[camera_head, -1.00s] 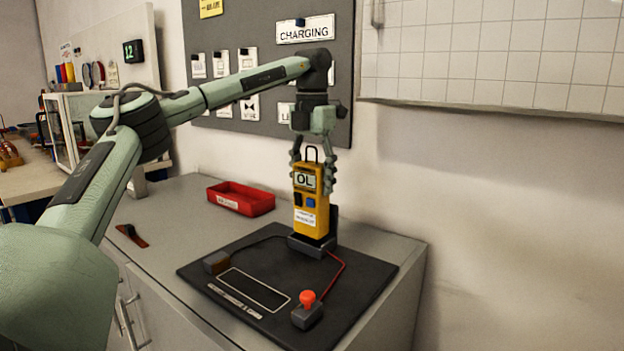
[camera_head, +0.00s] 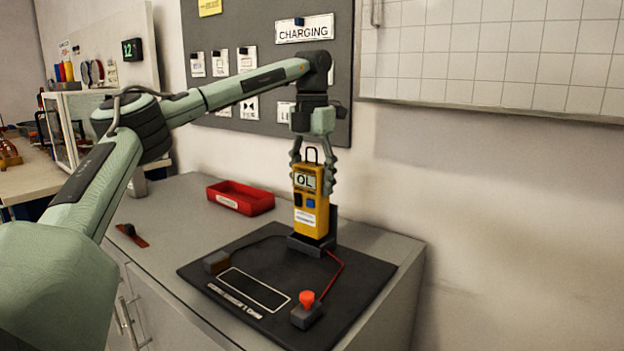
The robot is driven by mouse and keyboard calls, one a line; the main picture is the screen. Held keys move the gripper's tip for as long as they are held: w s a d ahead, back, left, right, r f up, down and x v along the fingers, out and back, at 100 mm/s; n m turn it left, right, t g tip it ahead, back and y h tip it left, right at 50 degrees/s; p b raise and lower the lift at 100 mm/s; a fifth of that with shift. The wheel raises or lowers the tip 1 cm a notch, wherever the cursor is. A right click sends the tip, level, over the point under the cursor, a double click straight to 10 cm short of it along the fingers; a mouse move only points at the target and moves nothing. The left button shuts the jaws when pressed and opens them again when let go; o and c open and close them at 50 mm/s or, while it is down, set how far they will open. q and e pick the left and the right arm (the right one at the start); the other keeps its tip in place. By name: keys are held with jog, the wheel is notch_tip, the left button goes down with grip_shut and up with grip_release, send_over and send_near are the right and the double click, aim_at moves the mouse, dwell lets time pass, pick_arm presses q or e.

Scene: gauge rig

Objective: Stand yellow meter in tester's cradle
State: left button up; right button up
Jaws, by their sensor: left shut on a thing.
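The yellow meter (camera_head: 311,219) stands upright, its screen reading "OL", with a loop handle on top. Its lower end is at the dark cradle (camera_head: 312,246) at the back of the black tester board (camera_head: 350,299). It appears to sit in the cradle; its bottom edge is hidden by the cradle's front. My left gripper (camera_head: 312,184) comes down from above and is shut on the meter's upper part, a finger on each side. My right gripper is not in view.
A red button block (camera_head: 307,309) and a small dark block (camera_head: 216,262) sit on the board, with wires running to the cradle. A red tray (camera_head: 240,198) stands behind left. A dark strap-like item (camera_head: 132,235) lies at the counter's left. The wall is close behind.

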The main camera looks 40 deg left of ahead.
aim_at(312, 194)
pick_arm(q)
jog(key=shift+f, duration=0.15)
jog(key=shift+f+b, duration=0.55)
jog(key=shift+f, duration=1)
jog(key=o, duration=1.5)
jog(key=o, duration=0.4)
